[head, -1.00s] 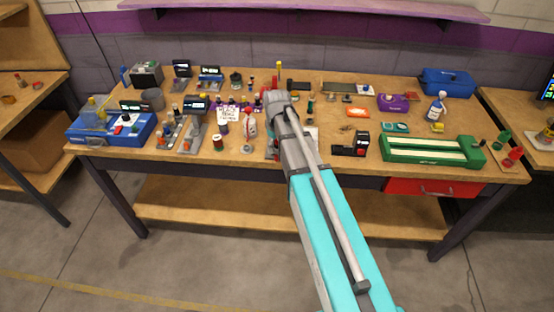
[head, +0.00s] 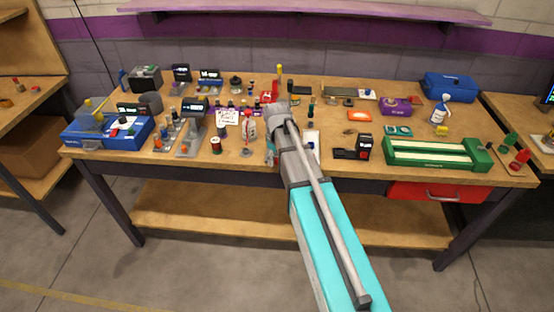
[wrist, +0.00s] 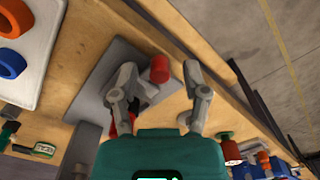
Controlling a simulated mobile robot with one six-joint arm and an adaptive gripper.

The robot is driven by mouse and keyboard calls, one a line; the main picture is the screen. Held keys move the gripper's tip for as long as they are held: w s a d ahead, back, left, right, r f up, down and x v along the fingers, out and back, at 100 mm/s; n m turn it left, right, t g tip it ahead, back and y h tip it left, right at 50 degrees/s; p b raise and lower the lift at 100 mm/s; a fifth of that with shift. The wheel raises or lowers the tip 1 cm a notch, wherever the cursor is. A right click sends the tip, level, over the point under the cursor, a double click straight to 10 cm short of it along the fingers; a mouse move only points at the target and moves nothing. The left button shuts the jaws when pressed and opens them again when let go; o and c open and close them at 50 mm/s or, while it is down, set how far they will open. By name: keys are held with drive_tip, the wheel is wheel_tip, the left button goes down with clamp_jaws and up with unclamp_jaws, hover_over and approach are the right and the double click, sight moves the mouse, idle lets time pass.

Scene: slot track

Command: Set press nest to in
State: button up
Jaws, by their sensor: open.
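In the wrist view a red knob (wrist: 159,69) stands over a grey metal plate (wrist: 108,72) on the wooden bench. I take this to be the press nest and its handle, but no label shows. My gripper (wrist: 160,80) is open, with one finger on each side of the knob; I cannot tell whether either finger touches it. A grey part with some red lies beside the left finger, partly hidden. In the head view my gripper (head: 271,152) is low at the bench's front middle, and my arm hides most of the plate.
A white tray with orange and blue rings (wrist: 12,62) lies at the wrist view's upper left. The bench front edge (wrist: 215,75) is close by.

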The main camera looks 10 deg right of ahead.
clamp_jaws()
drive_tip(key=shift+w+d, duration=0.25)
drive_tip(key=shift+w, duration=0.5)
drive_tip(key=shift+w+d, duration=0.2)
drive_tip(key=shift+w, duration=0.5)
drive_tip(key=shift+w+d, duration=0.25)
drive_tip(key=shift+w, duration=0.5)
drive_tip(key=shift+s, duration=0.1)
unclamp_jaws()
drive_tip(key=shift+s, duration=0.1)
